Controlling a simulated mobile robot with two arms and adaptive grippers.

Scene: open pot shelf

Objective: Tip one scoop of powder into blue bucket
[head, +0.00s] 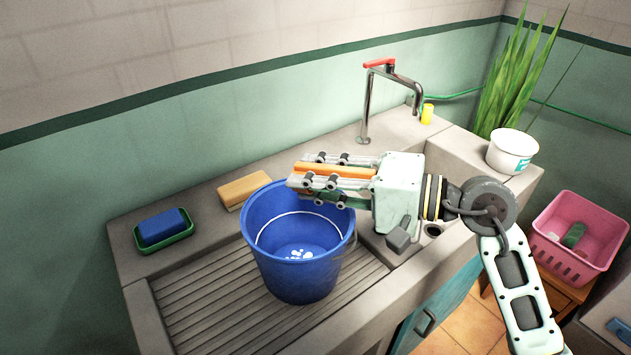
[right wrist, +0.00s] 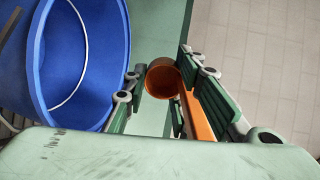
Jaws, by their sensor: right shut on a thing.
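My right gripper (head: 298,175) is shut on an orange scoop (head: 335,171), at the bucket's far right rim. In the right wrist view the scoop's round cup (right wrist: 163,78) shows beyond the fingers, with no white visible in it. The bucket (right wrist: 85,65) is beside it on the left there. My left gripper is not in view.
A white tub (head: 512,151) stands on the right ledge. A tap (head: 367,105) rises behind my gripper. A tan block (head: 243,189) and a blue sponge in a green dish (head: 163,230) lie left of the bucket. A pink basket (head: 572,238) stands lower right.

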